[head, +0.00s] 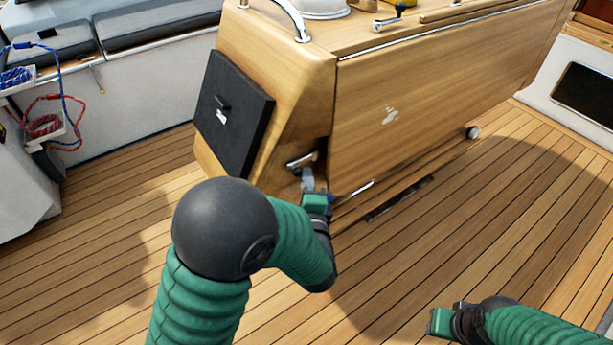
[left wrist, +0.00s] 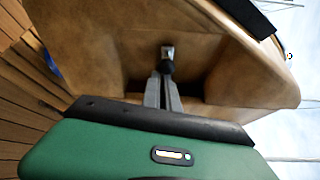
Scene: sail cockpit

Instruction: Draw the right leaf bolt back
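The cockpit table's right leaf (head: 430,95) hangs as a wooden panel along its side. At the table's near end, low in a dark recess, the bolt (head: 300,160) shows as a small silver part. In the left wrist view the bolt's dark knob (left wrist: 168,68) sits below a bright metal piece. My left gripper (head: 308,180) is at this recess. Its grey fingers (left wrist: 163,88) are close together, with their tips at the knob, and appear closed on it; the contact is partly hidden. My right gripper (head: 440,318) is low over the deck, away from the table, its fingers unclear.
A black panel (head: 232,105) is fixed on the table's near end. A steel rail (head: 290,15) rises above the tabletop. Cushioned seats (head: 150,18) and coiled ropes (head: 45,125) are at the left. The teak deck (head: 480,220) right of the table is clear.

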